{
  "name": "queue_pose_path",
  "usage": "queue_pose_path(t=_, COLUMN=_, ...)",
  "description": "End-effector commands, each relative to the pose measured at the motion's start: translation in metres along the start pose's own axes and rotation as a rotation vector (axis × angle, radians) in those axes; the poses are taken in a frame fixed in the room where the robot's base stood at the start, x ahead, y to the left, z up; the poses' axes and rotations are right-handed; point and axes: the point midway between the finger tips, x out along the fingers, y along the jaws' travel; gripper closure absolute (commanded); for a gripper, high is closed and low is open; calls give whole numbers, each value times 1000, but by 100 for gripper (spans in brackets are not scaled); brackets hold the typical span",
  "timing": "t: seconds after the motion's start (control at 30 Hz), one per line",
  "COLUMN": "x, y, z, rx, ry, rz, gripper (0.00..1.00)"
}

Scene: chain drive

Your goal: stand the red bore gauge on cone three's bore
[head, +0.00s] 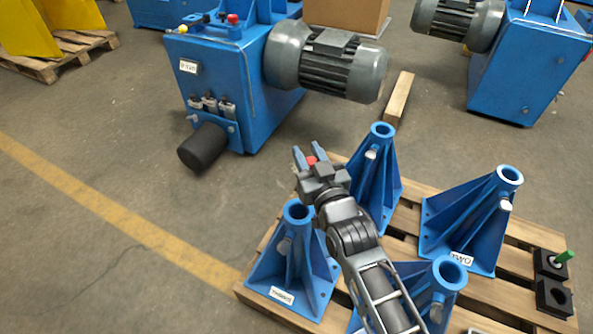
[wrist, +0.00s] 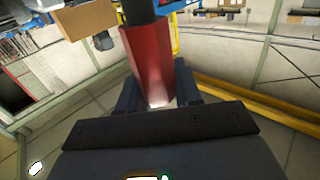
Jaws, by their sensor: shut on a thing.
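The red bore gauge (head: 311,161) is between the fingers of my gripper (head: 311,156), which is shut on it. In the wrist view the gauge (wrist: 148,65) is a red faceted body with a dark upper end, rising from between the fingers (wrist: 157,92). Several blue ribbed cones with round open bores stand on a pallet. The front-left cone (head: 292,262) has a small label that seems to read THREE; its bore (head: 298,211) looks open and empty. My gripper shows above and slightly right of that bore in the picture, apart from it.
Other cones stand at the back (head: 377,180), at right (head: 470,227), labelled TWO, and at front (head: 447,292), partly behind my arm. A green gauge (head: 564,257) stands in a black block (head: 550,266) beside another black block (head: 553,297). A blue motor unit (head: 240,90) stands behind.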

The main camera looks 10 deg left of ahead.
Motion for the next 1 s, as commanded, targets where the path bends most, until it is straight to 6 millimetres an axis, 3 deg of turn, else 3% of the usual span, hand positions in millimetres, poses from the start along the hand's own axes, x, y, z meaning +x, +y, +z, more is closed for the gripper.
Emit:
queue_pose_path(t=0.6, x=10, y=-20, z=8, rx=-2, ry=6, rz=-4, gripper=100)
queue_pose_path(t=1.0, x=11, y=-23, z=19, rx=-1, ry=5, rz=1, gripper=100)
